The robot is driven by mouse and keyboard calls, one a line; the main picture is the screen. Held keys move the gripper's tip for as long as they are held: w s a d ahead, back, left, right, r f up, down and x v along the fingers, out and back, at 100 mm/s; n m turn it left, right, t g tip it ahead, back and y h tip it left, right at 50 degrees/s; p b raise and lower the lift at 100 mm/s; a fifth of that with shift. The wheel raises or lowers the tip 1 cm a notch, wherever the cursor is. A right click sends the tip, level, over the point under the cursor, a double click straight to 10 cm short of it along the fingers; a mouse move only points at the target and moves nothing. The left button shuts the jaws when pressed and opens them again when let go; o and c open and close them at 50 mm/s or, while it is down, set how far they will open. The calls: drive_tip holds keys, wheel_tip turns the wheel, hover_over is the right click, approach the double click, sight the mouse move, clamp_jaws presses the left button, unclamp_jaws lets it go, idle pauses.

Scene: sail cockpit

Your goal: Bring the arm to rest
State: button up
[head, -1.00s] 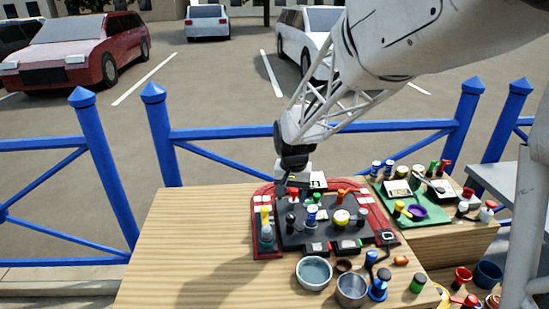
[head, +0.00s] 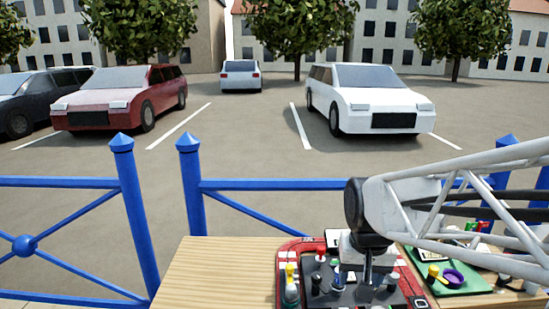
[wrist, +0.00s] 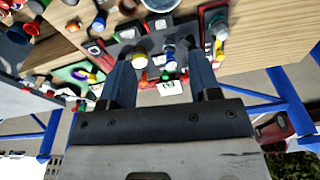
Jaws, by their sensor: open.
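My gripper (head: 368,278) is above the dark control panel (head: 318,293) with its red surround, on the wooden table. My white lattice arm link reaches it from the right. In the wrist view my gripper (wrist: 160,62) shows two dark fingers spread apart with no object held between them. Whether the fingertips touch any panel part cannot be told.
A green tray (head: 470,283) with a purple ring (head: 454,276) lies right of the panel, partly behind my arm. The table's left part (head: 215,270) is bare. A blue railing (head: 270,185) runs behind the table; parked cars stand beyond.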

drive_tip(key=s+d+n+t, duration=0.1)
drive_tip(key=s, duration=1.1)
drive_tip(key=shift+d+r, duration=0.35)
drive_tip(key=shift+r, duration=0.05)
